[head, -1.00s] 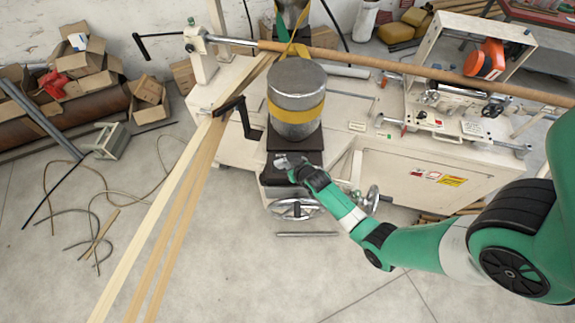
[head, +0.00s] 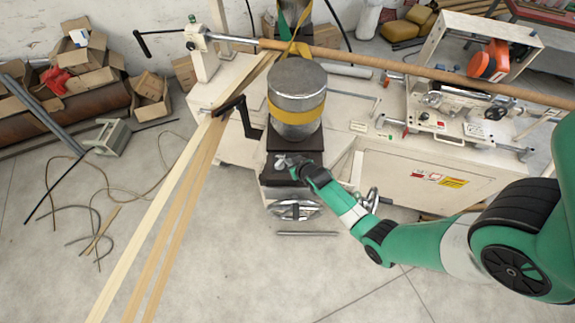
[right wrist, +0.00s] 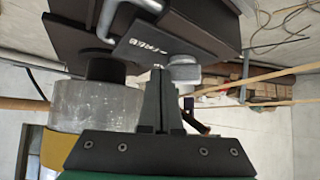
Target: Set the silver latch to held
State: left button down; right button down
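A small silver part that looks like the latch (right wrist: 183,70) shows in the right wrist view, beside a dark plate (right wrist: 165,45) with a white marking too small to read. My right gripper (right wrist: 158,75) has its black fingers together, with nothing seen between them. Its tips are just beside the silver part; I cannot tell whether they touch it. In the head view the right gripper (head: 288,163) is over the dark block below the silver drum (head: 297,95), and the hand hides most of the latch area. The latch's setting cannot be read. My left gripper is not in view.
The drum has a yellow band. A handwheel (head: 294,210) sits below the block, and a black crank (head: 240,115) is to its left. Long wooden strips (head: 165,225) run to the lower left. A long wooden pole (head: 400,68) crosses above the cream machine (head: 420,175).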

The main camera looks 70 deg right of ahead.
jog(key=shift+w+d, duration=0.15)
jog(key=shift+d, duration=0.35)
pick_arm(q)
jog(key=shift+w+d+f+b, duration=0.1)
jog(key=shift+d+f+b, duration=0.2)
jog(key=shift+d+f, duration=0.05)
pick_arm(e)
jog(key=shift+w+d, duration=0.15)
jog(key=shift+d, duration=0.2)
jog(key=shift+w, duration=0.1)
dwell(0.7)
